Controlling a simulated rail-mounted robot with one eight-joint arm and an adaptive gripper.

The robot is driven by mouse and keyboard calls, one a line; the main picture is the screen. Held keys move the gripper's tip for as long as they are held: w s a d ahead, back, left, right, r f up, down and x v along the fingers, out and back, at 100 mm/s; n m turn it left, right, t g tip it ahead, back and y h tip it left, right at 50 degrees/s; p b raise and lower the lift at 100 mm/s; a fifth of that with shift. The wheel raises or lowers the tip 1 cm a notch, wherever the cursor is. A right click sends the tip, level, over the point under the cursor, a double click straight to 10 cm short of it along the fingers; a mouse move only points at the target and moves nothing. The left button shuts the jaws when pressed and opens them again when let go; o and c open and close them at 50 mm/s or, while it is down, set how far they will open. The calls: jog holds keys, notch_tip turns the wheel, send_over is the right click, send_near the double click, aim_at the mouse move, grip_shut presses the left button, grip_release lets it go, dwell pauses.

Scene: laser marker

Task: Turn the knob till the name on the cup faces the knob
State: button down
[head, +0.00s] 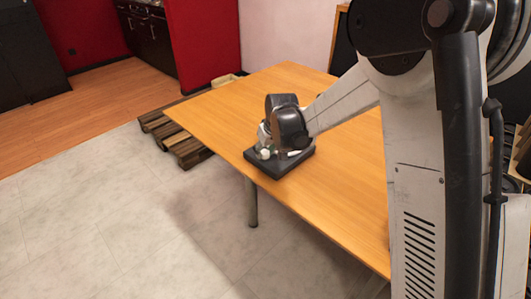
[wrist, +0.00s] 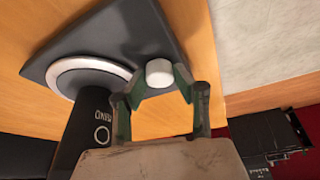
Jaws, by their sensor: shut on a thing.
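The white knob (wrist: 159,73) sits on a dark base plate (wrist: 135,22); in the head view the plate (head: 280,166) lies on the table near its front edge. My gripper (wrist: 160,88) has its green-padded fingers shut on the knob, one on each side. In the head view my wrist hides most of the fixture. The black cup (wrist: 82,135) stands on a round white-rimmed turntable (wrist: 60,68), left of the knob in the wrist view. White lettering and a ring mark show near the cup's right edge, on the side toward my gripper; part of the lettering is cut off.
The wooden table (head: 225,110) is otherwise clear around the plate. A wooden pallet (head: 178,140) lies on the floor beyond the table's left edge. Dark cabinets and a red wall stand at the back.

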dwell(0.4)
jog(key=c, duration=1.4)
grip_release()
jog(key=shift+r, duration=0.1)
jog(key=v, duration=1.1)
jog(key=shift+s+r, duration=0.25)
jog(key=shift+r, duration=0.15)
